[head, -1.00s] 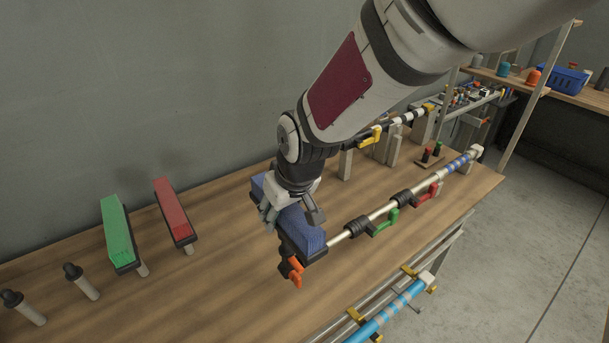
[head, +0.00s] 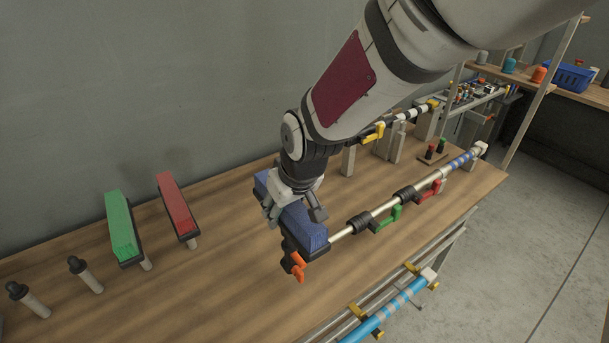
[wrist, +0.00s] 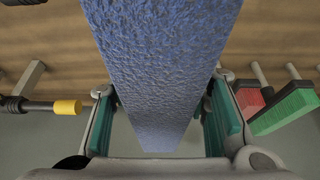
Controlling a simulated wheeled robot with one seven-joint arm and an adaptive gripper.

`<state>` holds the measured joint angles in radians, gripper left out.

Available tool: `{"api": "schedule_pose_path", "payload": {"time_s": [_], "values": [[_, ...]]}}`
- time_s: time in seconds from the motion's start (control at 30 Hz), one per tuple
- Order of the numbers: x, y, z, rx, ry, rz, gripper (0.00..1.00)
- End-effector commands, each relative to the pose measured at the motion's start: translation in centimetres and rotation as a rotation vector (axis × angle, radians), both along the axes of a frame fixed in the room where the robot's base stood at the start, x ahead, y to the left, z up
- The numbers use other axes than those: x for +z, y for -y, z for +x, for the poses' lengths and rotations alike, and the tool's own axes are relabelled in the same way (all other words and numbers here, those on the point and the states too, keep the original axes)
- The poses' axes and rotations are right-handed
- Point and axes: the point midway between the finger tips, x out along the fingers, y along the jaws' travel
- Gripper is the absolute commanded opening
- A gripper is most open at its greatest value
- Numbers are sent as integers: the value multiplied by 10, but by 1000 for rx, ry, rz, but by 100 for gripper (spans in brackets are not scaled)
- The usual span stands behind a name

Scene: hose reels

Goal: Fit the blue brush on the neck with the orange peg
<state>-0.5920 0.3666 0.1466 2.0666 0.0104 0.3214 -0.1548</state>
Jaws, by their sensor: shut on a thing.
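The blue brush (head: 309,228) is in my gripper (head: 293,205), which is shut on it from above. In the wrist view the blue brush (wrist: 165,70) runs between the two teal-padded fingers (wrist: 168,115). The brush is at the near left end of the pole, close to the neck with the orange peg (head: 296,262). The orange peg shows just below the brush's near end. The brush hides most of that neck, so I cannot tell whether the brush is seated on it or only beside it.
Along the pole (head: 345,233) are a neck with a green peg (head: 387,219) and one with a red peg (head: 429,190). A green brush (head: 123,225) and a red brush (head: 177,205) stand on posts at left. Two bare posts (head: 85,274) stand nearer. The front table middle is clear.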

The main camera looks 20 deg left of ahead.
Motion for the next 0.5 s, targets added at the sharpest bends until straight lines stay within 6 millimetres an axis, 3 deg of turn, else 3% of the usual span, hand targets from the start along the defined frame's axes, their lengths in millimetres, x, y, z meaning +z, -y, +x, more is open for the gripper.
{"api": "schedule_pose_path", "payload": {"time_s": [0.5], "values": [[-12, 0, 0, 1, 0, 0, 5]]}}
